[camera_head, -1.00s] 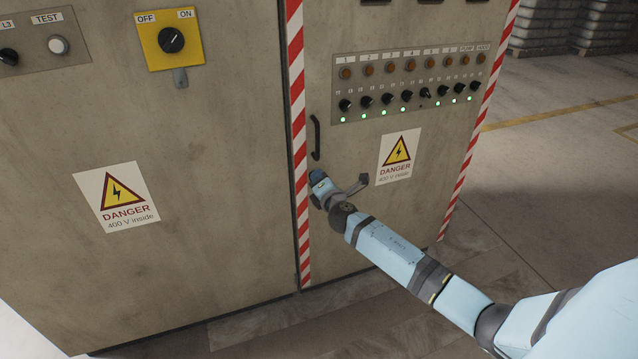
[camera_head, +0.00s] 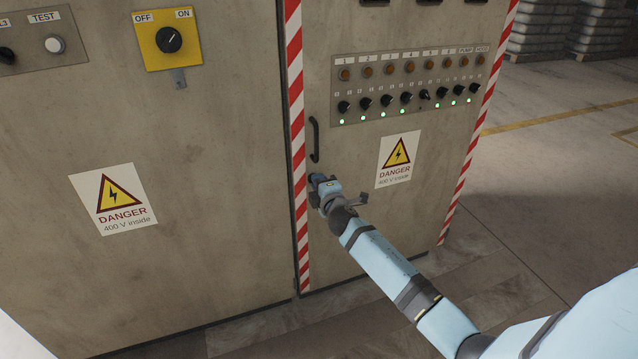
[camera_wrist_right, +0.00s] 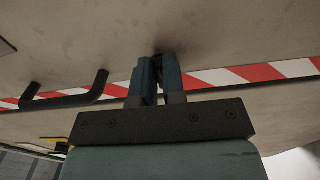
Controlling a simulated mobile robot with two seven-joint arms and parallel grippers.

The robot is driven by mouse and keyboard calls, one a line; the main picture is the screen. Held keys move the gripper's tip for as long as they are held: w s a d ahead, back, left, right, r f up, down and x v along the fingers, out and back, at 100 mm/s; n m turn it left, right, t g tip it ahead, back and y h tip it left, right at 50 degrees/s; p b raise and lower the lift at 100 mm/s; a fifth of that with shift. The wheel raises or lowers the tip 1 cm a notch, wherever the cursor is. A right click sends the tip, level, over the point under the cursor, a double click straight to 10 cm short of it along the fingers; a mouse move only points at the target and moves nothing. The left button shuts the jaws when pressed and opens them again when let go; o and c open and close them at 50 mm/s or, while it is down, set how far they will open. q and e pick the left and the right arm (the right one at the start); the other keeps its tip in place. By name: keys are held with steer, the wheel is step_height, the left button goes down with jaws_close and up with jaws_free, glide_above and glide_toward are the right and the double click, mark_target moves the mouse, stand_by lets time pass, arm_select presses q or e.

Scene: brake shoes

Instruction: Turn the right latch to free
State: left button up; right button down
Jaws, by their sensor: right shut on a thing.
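The right latch is almost wholly hidden by my right gripper (camera_head: 315,178), which is at the right cabinet door just below its black bar handle (camera_head: 314,140). In the right wrist view, the two blue-grey fingers of my right gripper (camera_wrist_right: 159,62) reach to the door face. They are close together with a small dark part between them, so the latch's angle cannot be read. The black handle also shows in the right wrist view (camera_wrist_right: 65,98), to the left of the fingers and apart from them. My left gripper is not in view.
A red-white striped strip (camera_head: 298,150) runs just left of the gripper. A switch panel (camera_head: 408,88) and a danger sign (camera_head: 398,160) are on the right door. A yellow OFF/ON switch plate (camera_head: 168,40) is on the left door. Open floor lies to the right.

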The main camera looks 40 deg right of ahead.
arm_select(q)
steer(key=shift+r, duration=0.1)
arm_select(e)
steer(key=c, duration=1.2)
jaws_free()
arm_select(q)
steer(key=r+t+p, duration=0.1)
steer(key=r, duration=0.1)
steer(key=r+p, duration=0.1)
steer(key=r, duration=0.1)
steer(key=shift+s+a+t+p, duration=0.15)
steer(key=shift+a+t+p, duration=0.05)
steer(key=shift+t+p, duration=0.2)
arm_select(e)
steer(key=v, duration=1.4)
steer(key=shift+w, duration=0.1)
